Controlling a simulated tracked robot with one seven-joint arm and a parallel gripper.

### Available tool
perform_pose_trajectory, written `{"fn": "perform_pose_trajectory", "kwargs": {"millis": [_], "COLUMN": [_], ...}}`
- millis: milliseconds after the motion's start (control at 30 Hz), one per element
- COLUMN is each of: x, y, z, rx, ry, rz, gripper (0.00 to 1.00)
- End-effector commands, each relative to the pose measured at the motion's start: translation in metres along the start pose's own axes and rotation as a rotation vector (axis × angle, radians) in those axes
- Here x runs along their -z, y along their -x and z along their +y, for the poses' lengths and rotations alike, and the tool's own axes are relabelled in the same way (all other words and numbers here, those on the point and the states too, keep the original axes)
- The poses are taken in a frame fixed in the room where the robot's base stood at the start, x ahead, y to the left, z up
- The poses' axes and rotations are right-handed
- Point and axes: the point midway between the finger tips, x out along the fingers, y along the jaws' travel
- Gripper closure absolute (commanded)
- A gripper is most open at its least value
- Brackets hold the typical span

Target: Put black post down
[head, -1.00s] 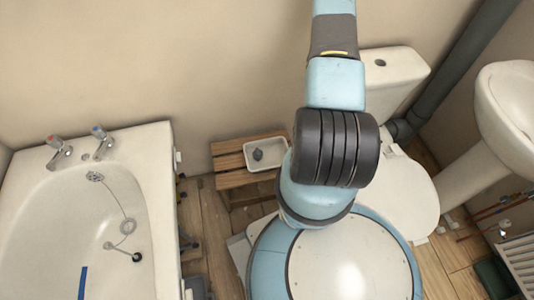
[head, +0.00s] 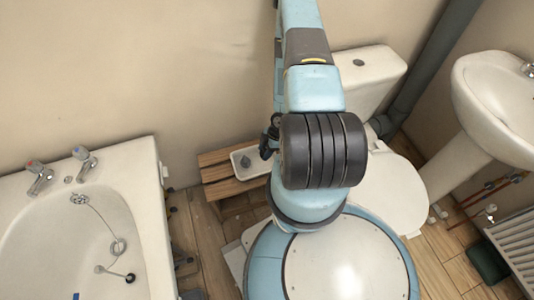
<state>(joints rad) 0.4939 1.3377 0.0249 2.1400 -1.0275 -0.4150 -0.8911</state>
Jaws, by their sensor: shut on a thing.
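My gripper (head: 269,139) shows only in part, as a small dark shape at the left edge of my arm, just right of the white tray. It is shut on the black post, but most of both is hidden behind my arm. I cannot separate the fingers from the post, nor tell whether the post touches anything. The white tray (head: 235,167) sits on a slatted wooden stool (head: 215,175) against the wall. A small grey piece (head: 245,162) lies in the tray.
A bathtub (head: 148,200) with two taps stands at the left. A toilet (head: 398,195) is right behind my arm, and a basin (head: 465,110) stands farther right. A radiator (head: 518,250) is at the lower right. Bare wooden floor (head: 205,240) shows between tub and stool.

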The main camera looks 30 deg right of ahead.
Motion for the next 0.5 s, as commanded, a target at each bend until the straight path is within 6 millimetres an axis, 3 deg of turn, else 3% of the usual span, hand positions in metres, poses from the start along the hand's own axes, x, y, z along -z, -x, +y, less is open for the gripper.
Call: {"fn": "perform_pose_trajectory", "kwargs": {"millis": [333,500], "x": [-0.011,-0.012], "y": [-0.031,-0.035], "z": [0.004,0.004], "rx": [0.001,0.0], "ry": [-0.001,-0.001], "rz": [0.0,0.0], "gripper": [0.78,0.78]}}
